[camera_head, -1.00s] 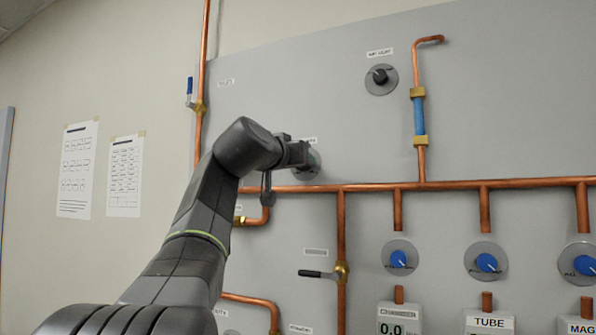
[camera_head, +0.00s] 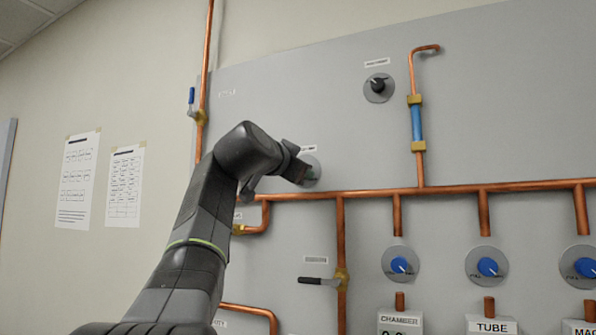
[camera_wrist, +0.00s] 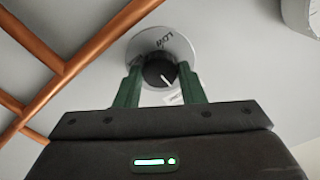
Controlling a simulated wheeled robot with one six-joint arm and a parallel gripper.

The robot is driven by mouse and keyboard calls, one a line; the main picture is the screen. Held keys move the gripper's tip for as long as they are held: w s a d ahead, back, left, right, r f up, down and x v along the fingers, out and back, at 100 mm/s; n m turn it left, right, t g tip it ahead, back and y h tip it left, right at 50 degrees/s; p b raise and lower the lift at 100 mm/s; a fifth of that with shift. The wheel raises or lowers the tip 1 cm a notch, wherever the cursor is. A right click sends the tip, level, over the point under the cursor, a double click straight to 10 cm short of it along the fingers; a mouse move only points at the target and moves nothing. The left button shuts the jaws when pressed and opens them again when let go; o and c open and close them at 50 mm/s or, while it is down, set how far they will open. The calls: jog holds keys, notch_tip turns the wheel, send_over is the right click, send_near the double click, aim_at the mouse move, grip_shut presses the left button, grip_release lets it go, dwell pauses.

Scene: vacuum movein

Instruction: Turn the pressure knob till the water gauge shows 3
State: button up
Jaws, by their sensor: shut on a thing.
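My gripper (camera_wrist: 159,76) is shut on a black knob (camera_wrist: 158,68), one green finger on each side of it. The knob has a white pointer line and sits on a round light dial plate (camera_wrist: 150,40) with lettering that I cannot read surely. In the head view my gripper (camera_head: 302,173) is at the same dial plate (camera_head: 315,168), just above the long copper pipe; my arm hides the knob there. I cannot make out a water gauge with a readable value.
A second black knob (camera_head: 378,87) is at upper right, beside a pipe with a blue tube (camera_head: 417,124). Below are several blue knobs (camera_head: 401,265), a black-handled valve (camera_head: 314,281) and a chamber display (camera_head: 400,322), cut off by the frame edge. Copper pipes (camera_head: 450,187) stand out from the panel.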

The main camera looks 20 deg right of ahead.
dwell(0.4)
jog(key=o, duration=1)
jog(key=b+v, duration=0.4)
jog(key=v, duration=0.9)
jog(key=shift+s+a, duration=0.25)
jog(key=shift+a, duration=0.1)
jog(key=shift+d, duration=0.1)
jog(key=p+x, duration=0.4)
jog(key=x, duration=0.9)
jog(key=shift+w+d, duration=0.25)
jog(key=shift+d, duration=0.05)
